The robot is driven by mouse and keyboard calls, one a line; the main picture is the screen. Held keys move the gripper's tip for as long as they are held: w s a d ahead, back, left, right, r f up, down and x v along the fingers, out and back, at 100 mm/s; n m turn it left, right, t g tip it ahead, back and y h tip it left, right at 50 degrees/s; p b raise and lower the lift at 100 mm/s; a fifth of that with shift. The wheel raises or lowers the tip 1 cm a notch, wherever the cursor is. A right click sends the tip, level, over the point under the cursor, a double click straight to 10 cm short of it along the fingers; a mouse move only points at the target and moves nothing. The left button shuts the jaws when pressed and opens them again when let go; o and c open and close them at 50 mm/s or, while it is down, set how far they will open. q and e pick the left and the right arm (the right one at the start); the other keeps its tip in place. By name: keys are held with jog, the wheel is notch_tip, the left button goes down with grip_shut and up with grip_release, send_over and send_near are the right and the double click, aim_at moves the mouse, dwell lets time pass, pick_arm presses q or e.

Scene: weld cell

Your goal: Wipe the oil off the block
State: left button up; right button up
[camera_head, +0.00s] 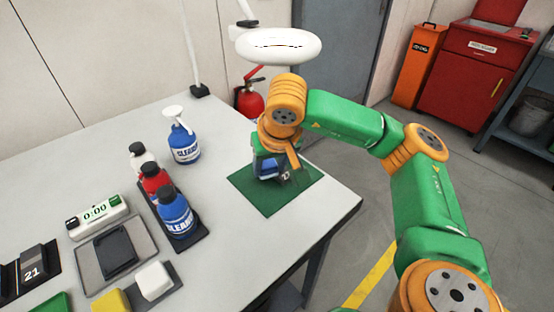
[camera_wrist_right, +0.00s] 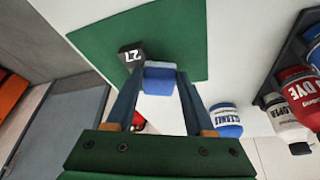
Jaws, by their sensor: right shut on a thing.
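My right gripper (camera_wrist_right: 160,82) is shut on a blue pad with a paler edge (camera_wrist_right: 158,84). The pad is right beside the block in the wrist view and overlaps its edge; I cannot tell if they touch. In the head view my right gripper (camera_head: 272,168) is low over the mat and mostly hides the block. I cannot make out oil. My left gripper is not in view.
A blue spray bottle (camera_head: 184,148) stands left of the mat.

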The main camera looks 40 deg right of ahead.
notch_tip(320, 180, up, 9)
jog(key=p, duration=0.7)
jog(key=shift+r+p, duration=0.15)
jog(key=shift+p, duration=0.25)
dwell(0.3)
